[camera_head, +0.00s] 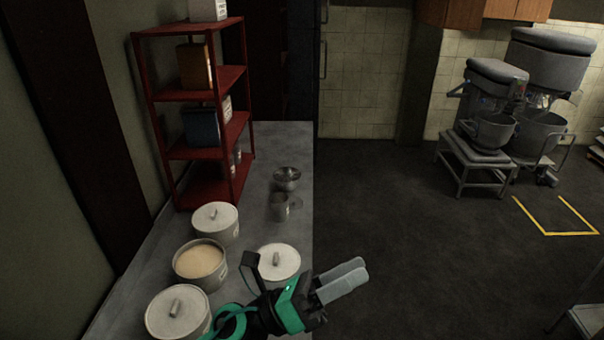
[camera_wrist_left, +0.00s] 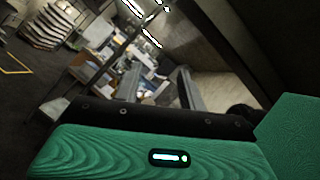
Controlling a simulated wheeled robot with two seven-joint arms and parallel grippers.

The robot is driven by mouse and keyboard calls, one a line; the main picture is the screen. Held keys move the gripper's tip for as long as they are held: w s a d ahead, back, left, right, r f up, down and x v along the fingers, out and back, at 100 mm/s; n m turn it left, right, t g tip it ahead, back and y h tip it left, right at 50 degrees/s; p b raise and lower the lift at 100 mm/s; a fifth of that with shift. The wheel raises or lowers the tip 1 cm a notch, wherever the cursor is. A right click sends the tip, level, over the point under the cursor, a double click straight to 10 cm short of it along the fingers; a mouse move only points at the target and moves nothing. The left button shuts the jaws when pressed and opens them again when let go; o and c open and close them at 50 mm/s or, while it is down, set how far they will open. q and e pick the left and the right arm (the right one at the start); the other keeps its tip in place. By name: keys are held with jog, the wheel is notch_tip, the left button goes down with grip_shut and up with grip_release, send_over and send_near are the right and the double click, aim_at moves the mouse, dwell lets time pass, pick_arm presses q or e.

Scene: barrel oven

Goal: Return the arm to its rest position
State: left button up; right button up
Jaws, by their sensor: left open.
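My left gripper (camera_head: 341,279) shows in the head view at the bottom middle, over the right edge of the steel counter (camera_head: 262,210). Its two grey fingers point right, out over the dark floor, with nothing between them. It is open. My left arm comes in from the bottom left, in front of the pots. The left wrist view is tilted and shows my green and black gripper body (camera_wrist_left: 150,150) close up, with the room beyond. My right gripper is in neither view.
On the counter stand two lidded pots (camera_head: 215,222) (camera_head: 178,312), another lidded pot (camera_head: 279,262) by my gripper, an open pot of pale contents (camera_head: 200,262), metal bowls (camera_head: 287,178) and a red shelf (camera_head: 210,130). Mixers (camera_head: 500,110) stand far right. The floor (camera_head: 420,230) between is clear.

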pick_arm(q)
jog(key=w+a+f+n+t+y, duration=0.2)
jog(key=w+a+n+t+y, duration=0.2)
jog(key=a+n+t+y, duration=0.6)
jog(key=w+a+f+n+t+y, duration=0.3)
jog(key=w+n+t+y, duration=0.15)
jog(key=n, duration=0.95)
jog(key=s+a+f+n+g+y, duration=0.4)
jog(key=a+f+n+g+y, duration=0.3)
jog(key=a+f+n, duration=0.65)
jog(key=s+a+f+n+g+y, duration=0.1)
jog(key=s+a+f+n+g, duration=0.1)
jog(key=s+f+g, duration=0.6)
jog(key=s+a+f+n+g, duration=0.1)
jog(key=s+f+n, duration=0.2)
jog(key=s+f, duration=0.55)
notch_tip(320, 180, down, 26)
jog(key=s+g, duration=0.1)
jog(key=s, duration=0.1)
jog(key=s+a+f, duration=0.1)
jog(key=s+f, duration=0.9)
jog(key=f, duration=0.1)
jog(key=s+a+f+m+g, duration=0.1)
jog(key=s+a+f, duration=0.1)
jog(key=s+f, duration=0.8)
jog(key=shift+a+f, duration=0.25)
jog(key=shift+f, duration=0.1)
